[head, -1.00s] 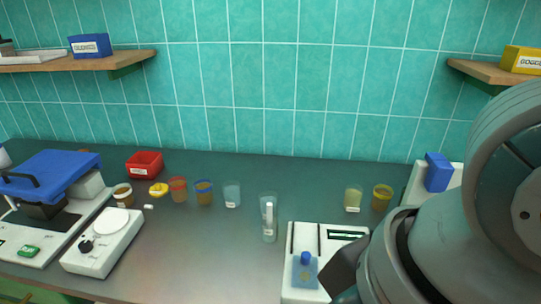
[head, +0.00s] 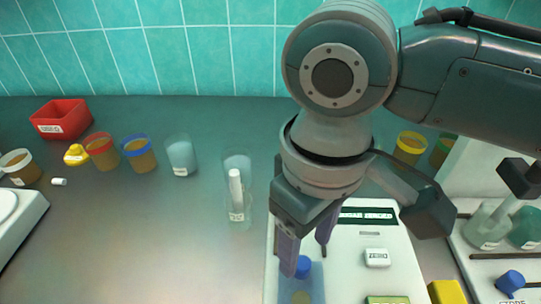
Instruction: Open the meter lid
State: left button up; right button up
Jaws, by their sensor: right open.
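The meter (head: 345,262) is a white box with a dark slot panel, a small white button and a green-edged display at its front. On its left part lies a translucent blue lid (head: 315,282) with a blue knob (head: 303,266); the lid looks shut, and its front runs out of the picture. My right gripper (head: 305,256) is open and points down over the lid. One finger is to the left of the knob and the other behind it to the right. I cannot tell whether either touches the knob. My left gripper is out of view.
A clear cup with a white stick (head: 237,192) stands left of the meter. Further left are a clear beaker (head: 181,156), amber jars (head: 139,154) and a red tray (head: 62,120). A yellow block (head: 447,291) and flasks (head: 489,226) are at the right.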

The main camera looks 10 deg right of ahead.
aim_at(303, 262)
jog(key=shift+f, duration=2)
grip_shut()
jog(key=shift+w+b, duration=0.15)
jog(key=shift+b, duration=0.15)
